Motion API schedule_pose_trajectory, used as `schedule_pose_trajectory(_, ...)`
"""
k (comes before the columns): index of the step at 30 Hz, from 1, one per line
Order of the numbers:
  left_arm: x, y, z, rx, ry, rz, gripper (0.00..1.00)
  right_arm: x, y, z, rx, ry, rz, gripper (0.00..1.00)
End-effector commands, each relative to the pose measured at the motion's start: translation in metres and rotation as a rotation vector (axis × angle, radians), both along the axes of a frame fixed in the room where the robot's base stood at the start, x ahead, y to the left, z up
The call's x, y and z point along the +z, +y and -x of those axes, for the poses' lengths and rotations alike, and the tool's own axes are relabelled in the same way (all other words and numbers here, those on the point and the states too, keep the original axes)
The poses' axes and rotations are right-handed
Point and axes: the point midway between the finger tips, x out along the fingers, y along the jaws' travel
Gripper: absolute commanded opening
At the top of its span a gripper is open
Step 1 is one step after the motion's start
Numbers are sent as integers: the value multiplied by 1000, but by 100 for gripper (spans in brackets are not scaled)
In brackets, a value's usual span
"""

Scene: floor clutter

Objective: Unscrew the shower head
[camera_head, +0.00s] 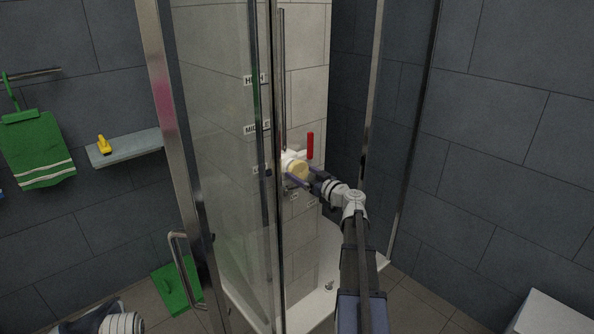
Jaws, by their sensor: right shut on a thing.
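The shower head (301,168), a round cream-yellow face on a white body, is inside the shower stall, beside the vertical rail in the middle of the head view. My right gripper (299,173) reaches into the stall from the lower right. Its two dark purple fingers lie on either side of the round face, and it is shut on the shower head. The fingers hide part of its sides. A red upright handle (310,145) stands just behind and to the right of it. My left gripper does not show; only part of my left arm shows at the bottom left.
The glass panel (222,130) with a metal frame and a handle (184,268) stands left of my right arm. A shelf (126,147) carries a yellow object (103,144). A green towel (38,150) hangs at left. A green object (178,286) lies on the floor. A white box (553,314) is at lower right.

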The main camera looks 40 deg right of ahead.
Motion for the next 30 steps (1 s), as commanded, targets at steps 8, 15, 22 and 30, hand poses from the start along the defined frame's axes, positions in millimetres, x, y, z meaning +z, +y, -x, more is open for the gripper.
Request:
schedule_pose_trajectory(8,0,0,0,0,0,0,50,0,0,4,1,0,-3,0)
schedule_pose_trajectory(15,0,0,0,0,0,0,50,0,0,8,2,-1,-4,0)
schedule_pose_trajectory(22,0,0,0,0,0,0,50,0,0,9,2,-1,-4,0)
schedule_pose_trajectory(30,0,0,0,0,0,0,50,0,0,15,1,-1,-4,0)
